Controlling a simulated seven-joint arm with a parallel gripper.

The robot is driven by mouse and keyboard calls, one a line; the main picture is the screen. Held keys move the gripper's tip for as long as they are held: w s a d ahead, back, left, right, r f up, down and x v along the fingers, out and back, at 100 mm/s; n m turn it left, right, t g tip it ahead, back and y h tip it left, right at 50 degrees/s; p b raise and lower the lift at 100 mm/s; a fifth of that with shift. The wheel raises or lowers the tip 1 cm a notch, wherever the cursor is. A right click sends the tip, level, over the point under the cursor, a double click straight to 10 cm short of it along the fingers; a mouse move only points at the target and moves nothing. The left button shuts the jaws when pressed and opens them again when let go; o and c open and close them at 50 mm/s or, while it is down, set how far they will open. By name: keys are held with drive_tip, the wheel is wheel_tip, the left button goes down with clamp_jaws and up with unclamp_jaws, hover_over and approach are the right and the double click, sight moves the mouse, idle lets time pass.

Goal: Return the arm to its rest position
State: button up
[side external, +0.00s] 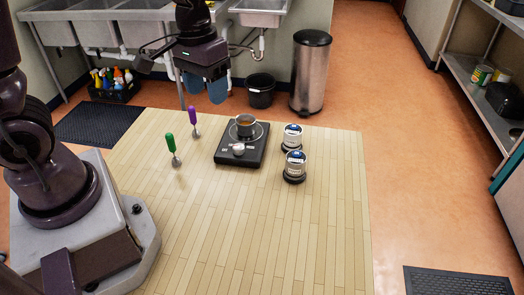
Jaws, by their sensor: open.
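My gripper (206,89) hangs at the upper middle of the side external view, with its blue fingers apart and nothing seen between them. It is above the back part of the light wooden surface (250,235), clear of the objects there. My dark arm comes in from the left and is partly out of frame at the top.
A black burner (228,157) holds a small pot (245,124). Two white tubs (292,136) (295,162) stand on dark round bases to its right. Purple-handled (193,116) and green-handled (171,144) utensils are to its left. The surface's front is clear.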

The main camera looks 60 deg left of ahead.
drive_tip(key=s+d+r+m+t, duration=0.1)
drive_tip(key=s+r+t, duration=0.1)
drive_tip(key=s+r, duration=0.3)
drive_tip(key=s+d+r+m+t, duration=0.2)
drive_tip(key=s+r+t, duration=0.1)
drive_tip(key=r, duration=0.3)
drive_tip(key=shift+s+d+r+y, duration=0.25)
drive_tip(key=shift+s+y, duration=0.15)
drive_tip(key=shift+s, duration=0.45)
